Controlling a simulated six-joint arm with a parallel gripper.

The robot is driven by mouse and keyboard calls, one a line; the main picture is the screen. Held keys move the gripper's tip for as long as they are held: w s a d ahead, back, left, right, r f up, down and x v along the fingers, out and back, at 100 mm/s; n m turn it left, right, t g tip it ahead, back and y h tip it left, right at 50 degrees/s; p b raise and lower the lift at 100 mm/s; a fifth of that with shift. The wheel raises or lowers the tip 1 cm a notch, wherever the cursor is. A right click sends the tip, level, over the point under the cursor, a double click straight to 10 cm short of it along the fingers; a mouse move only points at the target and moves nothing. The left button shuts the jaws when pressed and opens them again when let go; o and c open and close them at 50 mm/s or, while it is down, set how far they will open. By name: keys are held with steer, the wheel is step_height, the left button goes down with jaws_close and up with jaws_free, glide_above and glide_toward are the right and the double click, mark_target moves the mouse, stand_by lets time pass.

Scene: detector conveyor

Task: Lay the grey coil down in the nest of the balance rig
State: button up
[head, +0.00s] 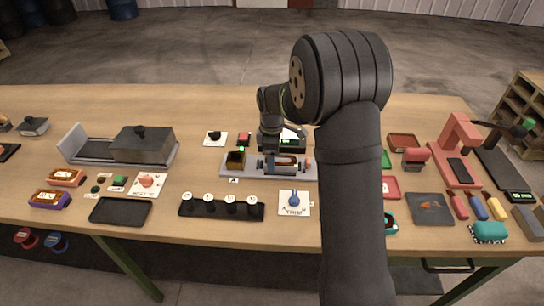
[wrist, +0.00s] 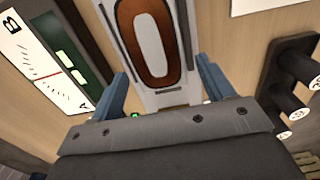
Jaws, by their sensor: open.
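The grey coil, a pale grey frame with a brown oval winding (wrist: 152,40), lies lengthwise ahead of my gripper (wrist: 159,80) in the wrist view. The two blue-grey fingers stand apart, one on each side of its near end, with gaps visible. In the head view my gripper (head: 281,164) is down at the balance rig (head: 228,170), and the coil (head: 284,172) shows low between its fingers. The coil appears to lie at the rig's nest; its seating is partly hidden by my gripper and arm.
A dark box (head: 235,160) sits on the rig's left end. A black peg tray (head: 222,211) and a TRIM knob card (head: 294,203) are in front. A meter (wrist: 45,55) stands close by. Two other coils (head: 67,177) (head: 50,199) lie at left, near an empty black tray (head: 120,211).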

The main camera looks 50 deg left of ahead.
step_height(320, 180, up, 12)
stand_by(0.4)
step_height(320, 180, down, 12)
steer(key=shift+f, duration=0.15)
steer(key=shift+r, duration=1.8)
